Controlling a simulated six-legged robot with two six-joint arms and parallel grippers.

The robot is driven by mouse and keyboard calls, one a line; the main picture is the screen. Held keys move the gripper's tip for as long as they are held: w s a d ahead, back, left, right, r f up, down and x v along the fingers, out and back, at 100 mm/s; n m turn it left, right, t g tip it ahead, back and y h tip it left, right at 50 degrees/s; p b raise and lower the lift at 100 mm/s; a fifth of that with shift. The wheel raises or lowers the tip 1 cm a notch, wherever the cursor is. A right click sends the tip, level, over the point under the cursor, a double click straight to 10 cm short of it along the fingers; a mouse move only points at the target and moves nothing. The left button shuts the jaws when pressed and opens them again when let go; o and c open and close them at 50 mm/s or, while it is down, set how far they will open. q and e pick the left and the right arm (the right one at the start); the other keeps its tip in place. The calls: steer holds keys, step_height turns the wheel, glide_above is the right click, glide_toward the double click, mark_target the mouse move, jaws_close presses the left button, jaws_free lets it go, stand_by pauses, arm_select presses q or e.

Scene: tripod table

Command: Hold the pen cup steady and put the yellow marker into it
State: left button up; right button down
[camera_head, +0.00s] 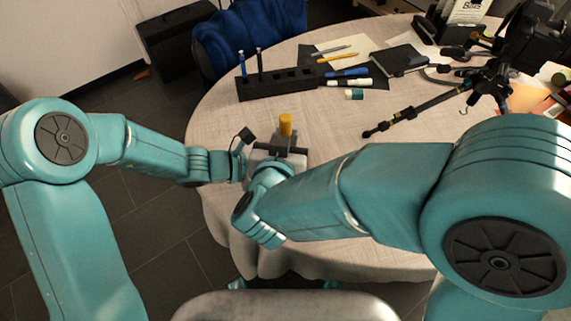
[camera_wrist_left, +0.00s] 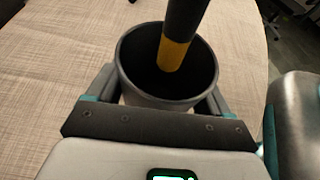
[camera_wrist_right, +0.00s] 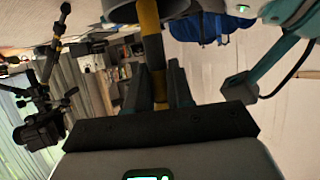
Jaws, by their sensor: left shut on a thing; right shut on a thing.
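The dark grey pen cup (camera_wrist_left: 133,77) stands between the fingers of my left gripper (camera_wrist_left: 162,92), which is shut on it. In the head view the cup is hidden behind my right arm and gripper. My right gripper (camera_wrist_right: 159,80) is shut on the yellow marker (camera_wrist_right: 149,22), which has dark bands. In the left wrist view the marker's yellow lower end (camera_wrist_left: 173,54) shows within the cup's mouth, tilted slightly. I cannot tell how deep it is. In the head view the marker's yellow top (camera_head: 285,124) sticks up above my right gripper (camera_head: 279,146).
A black slotted rack (camera_head: 275,84) with two upright pens stands at the back. Beside it lie a blue marker (camera_head: 347,72), a green-ended marker (camera_head: 354,95) and a black notebook (camera_head: 399,60). The pale table is clear between.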

mark_target(286, 119)
steer(key=shift+f, duration=0.45)
steer(key=c, duration=0.9)
jaws_free()
steer(key=shift+r, duration=0.1)
step_height(286, 119, up, 10)
steer(key=shift+f, duration=0.1)
arm_select(q)
steer(key=o, duration=1.1)
steer(key=shift+c, duration=0.2)
